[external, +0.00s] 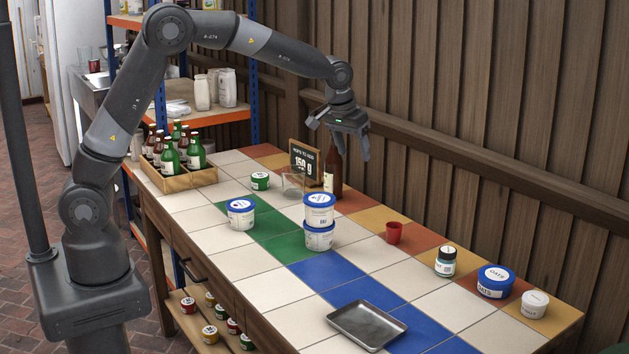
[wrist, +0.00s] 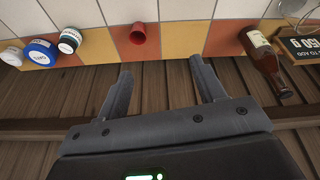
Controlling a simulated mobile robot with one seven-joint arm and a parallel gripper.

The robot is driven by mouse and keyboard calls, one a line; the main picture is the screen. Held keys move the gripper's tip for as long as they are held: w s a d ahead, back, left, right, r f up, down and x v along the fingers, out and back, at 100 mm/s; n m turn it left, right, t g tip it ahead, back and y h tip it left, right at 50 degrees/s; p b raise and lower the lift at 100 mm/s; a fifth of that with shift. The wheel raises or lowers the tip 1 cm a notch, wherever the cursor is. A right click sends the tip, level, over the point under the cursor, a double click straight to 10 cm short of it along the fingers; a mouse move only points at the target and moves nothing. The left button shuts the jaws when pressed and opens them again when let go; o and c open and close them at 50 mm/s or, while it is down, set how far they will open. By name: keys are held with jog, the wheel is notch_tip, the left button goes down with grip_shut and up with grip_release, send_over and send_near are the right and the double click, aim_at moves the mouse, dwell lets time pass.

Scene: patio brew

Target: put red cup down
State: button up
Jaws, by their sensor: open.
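The red cup (external: 394,233) stands upright on the tiled table, near the border of the white and the orange and yellow tiles. In the wrist view the cup (wrist: 139,33) shows beyond the fingertips, apart from them. My gripper (external: 353,157) is open and empty, raised above the back edge of the table by the brown bottle (external: 332,172), up and left of the cup. Its two fingers are spread wide in the wrist view (wrist: 160,65).
Stacked white tubs (external: 319,222) with blue lids stand left of the cup. A metal tray (external: 352,341) lies in front. A sign (external: 301,155) and glass beaker (external: 292,184) stand near the bottle.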

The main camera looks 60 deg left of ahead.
jog(key=s+a+r+m+t, duration=0.1)
jog(key=s+a+r, duration=0.4)
jog(key=s, duration=0.5)
jog(key=s+a+r, duration=0.4)
jog(key=s+r, duration=0.2)
jog(key=s, duration=0.4)
jog(key=s+a+f, duration=0.1)
jog(key=s, duration=0.9)
jog(key=s+a+f+m+t, duration=0.1)
jog(key=s+a, duration=0.1)
jog(key=s, duration=0.8)
jog(key=shift+s+a+f, duration=0.15)
jog(key=shift+s+f, duration=0.05)
jog(key=shift+f, duration=0.1)
